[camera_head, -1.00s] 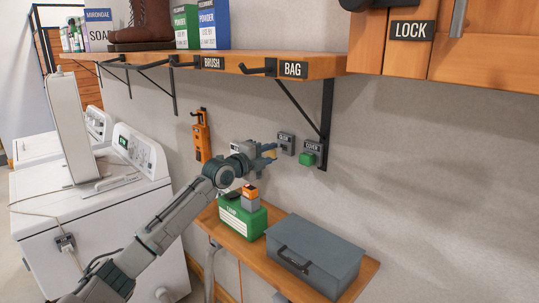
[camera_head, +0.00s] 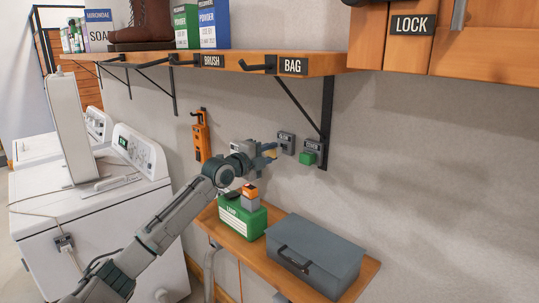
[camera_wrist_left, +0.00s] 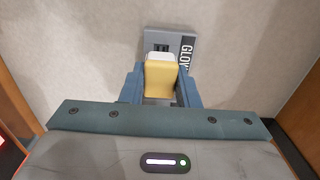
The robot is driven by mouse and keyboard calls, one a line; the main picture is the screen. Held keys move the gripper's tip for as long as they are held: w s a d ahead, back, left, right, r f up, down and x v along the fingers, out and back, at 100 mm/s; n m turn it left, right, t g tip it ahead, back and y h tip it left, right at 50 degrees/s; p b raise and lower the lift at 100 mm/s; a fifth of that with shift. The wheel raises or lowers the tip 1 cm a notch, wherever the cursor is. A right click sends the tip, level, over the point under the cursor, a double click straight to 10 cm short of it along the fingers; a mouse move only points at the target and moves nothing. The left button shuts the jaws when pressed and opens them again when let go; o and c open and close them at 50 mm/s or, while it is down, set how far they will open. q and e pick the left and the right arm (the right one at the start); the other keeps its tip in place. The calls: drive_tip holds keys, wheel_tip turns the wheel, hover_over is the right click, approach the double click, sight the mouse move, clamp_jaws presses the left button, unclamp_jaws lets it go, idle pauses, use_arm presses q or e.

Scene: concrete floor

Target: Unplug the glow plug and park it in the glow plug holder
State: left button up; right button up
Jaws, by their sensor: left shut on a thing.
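The glow plug (camera_wrist_left: 161,78) is a yellow block with a white end, held between the blue fingers of my left gripper (camera_wrist_left: 160,88) in the left wrist view. In the head view the yellow plug (camera_head: 268,148) shows at the tip of my left gripper (camera_head: 266,152), close to the wall. The grey glow socket (camera_head: 286,142) is just right of it. In the wrist view the socket (camera_wrist_left: 151,38) shows dark slots above the plug; I cannot tell whether plug and socket still touch. No holder is clearly marked as the glow plug's. My right gripper is not in view.
A green plug (camera_head: 307,158) sits at a second grey socket to the right. An orange device (camera_head: 201,136) hangs on the wall at left. Below are a green box (camera_head: 243,219) with small items on top and a grey metal case (camera_head: 318,252). A wooden shelf (camera_head: 325,63) is above.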

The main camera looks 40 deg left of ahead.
use_arm(q)
drive_tip(key=shift+w, duration=0.25)
drive_tip(key=shift+w, duration=0.35)
drive_tip(key=shift+w+d, duration=0.1)
drive_tip(key=shift+w, duration=0.7)
drive_tip(key=o, duration=1.2)
drive_tip(key=shift+c, duration=0.2)
